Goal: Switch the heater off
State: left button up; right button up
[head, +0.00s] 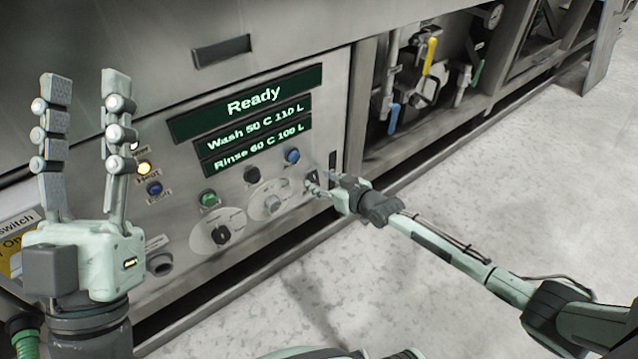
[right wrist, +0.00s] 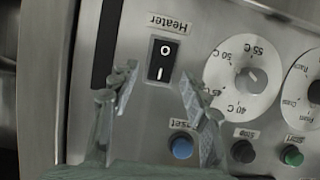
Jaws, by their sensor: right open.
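The heater switch (right wrist: 162,60) is a black rocker marked O and I, on the steel panel under an upside-down "Heater" label in the right wrist view. In the head view the heater switch (head: 313,177) is small and partly hidden by my right gripper (head: 319,185). That gripper is open and empty in front of the panel. In the right wrist view its fingers (right wrist: 159,72) stand either side of the switch's lower part; contact cannot be told. My left gripper (head: 84,80) is open and empty at the left, fingers pointing up.
A temperature dial (right wrist: 245,80) and blue reset button (right wrist: 181,145) sit close to the switch. The display (head: 250,118) reads Ready, Wash 50 C 110 L, Rinse 60 C 100 L. Pipes with a yellow-handled valve (head: 430,55) stand in an open bay at right. The floor (head: 480,190) there is clear.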

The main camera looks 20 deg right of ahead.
jog(key=shift+w+a+f, duration=0.15)
jog(key=shift+w+a, duration=0.05)
jog(key=shift+w, duration=0.25)
pick_arm(q)
jog(key=shift+s+a+r+t, duration=0.2)
jog(key=shift+s+r+t, duration=0.05)
jog(key=shift+t, duration=0.05)
pick_arm(e)
jog(key=shift+c, duration=0.6)
